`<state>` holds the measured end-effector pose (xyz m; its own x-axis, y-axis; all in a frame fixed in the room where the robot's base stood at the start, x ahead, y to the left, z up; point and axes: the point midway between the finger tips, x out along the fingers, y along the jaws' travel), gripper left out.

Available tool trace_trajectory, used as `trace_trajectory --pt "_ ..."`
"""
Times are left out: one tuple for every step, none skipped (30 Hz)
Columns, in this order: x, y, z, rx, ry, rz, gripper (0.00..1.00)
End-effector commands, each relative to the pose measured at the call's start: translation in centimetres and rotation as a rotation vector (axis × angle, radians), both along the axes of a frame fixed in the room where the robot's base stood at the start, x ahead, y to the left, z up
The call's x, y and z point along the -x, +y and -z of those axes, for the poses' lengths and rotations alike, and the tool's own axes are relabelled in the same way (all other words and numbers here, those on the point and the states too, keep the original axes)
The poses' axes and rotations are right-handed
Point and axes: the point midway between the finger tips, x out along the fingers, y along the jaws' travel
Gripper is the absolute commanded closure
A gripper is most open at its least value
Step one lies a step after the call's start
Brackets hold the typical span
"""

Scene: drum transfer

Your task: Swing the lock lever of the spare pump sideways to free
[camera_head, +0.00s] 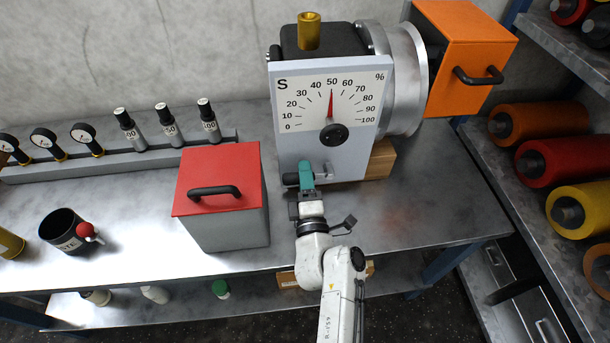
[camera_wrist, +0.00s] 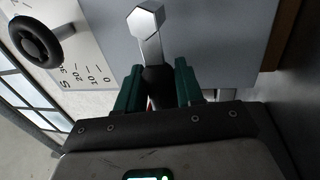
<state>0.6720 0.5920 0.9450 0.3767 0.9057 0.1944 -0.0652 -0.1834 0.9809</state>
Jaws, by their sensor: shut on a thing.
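The spare pump (camera_head: 290,148) stands on the bench, with an "S" and a percent dial on its grey front plate. Its needle points near 50. Low on the plate is the lock lever (camera_head: 327,169), with a metal hub and a dark grip. In the head view it lies nearly level, pointing left from its hub. My gripper (camera_head: 306,174) is shut on the lever's grip. In the wrist view the lever (camera_wrist: 149,40) runs down from its hub to between the green fingers of my gripper (camera_wrist: 158,90). The fingers partly hide the grip.
A red-lidded box (camera_head: 232,220) stands close on the left of my gripper. A dark cup (camera_head: 63,232), gauges and small bottles are further left. An orange box (camera_head: 470,60) is at the pump's right. A rack with coloured rolls (camera_head: 555,155) is at the right. Bench right of my gripper is clear.

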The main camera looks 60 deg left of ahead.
Motion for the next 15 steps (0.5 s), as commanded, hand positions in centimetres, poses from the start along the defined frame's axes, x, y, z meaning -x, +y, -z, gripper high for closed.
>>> trace_trajectory --pt "-0.17 -0.11 -0.01 -0.004 0.011 0.003 1.00" --pt "-0.18 -0.10 -0.02 -0.004 0.011 0.003 1.00" --pt "-0.18 -0.10 -0.02 -0.005 0.012 0.004 1.00" --pt "-0.19 -0.11 -0.02 -0.005 0.012 0.004 1.00" --pt "-0.19 -0.11 -0.02 -0.005 0.012 0.004 1.00" --pt "-0.19 -0.11 -0.03 -0.006 0.012 0.004 1.00" --pt "-0.19 -0.11 -0.03 -0.006 0.012 0.004 1.00" --pt "-0.21 -0.10 -0.03 -0.006 0.012 0.004 1.00" --pt "-0.21 -0.11 -0.04 -0.006 0.012 0.004 1.00" --pt "-0.21 -0.11 -0.04 -0.006 0.012 0.004 0.62" --pt "-0.21 -0.11 -0.04 -0.006 0.012 0.004 0.59" --pt "-0.20 -0.10 -0.05 -0.005 0.010 0.003 0.55" --pt "-0.18 -0.09 -0.06 -0.005 0.010 0.003 0.52" --pt "-0.16 -0.08 -0.05 -0.005 0.010 0.003 0.49" --pt "-0.14 -0.07 -0.05 -0.005 0.009 0.002 0.45"
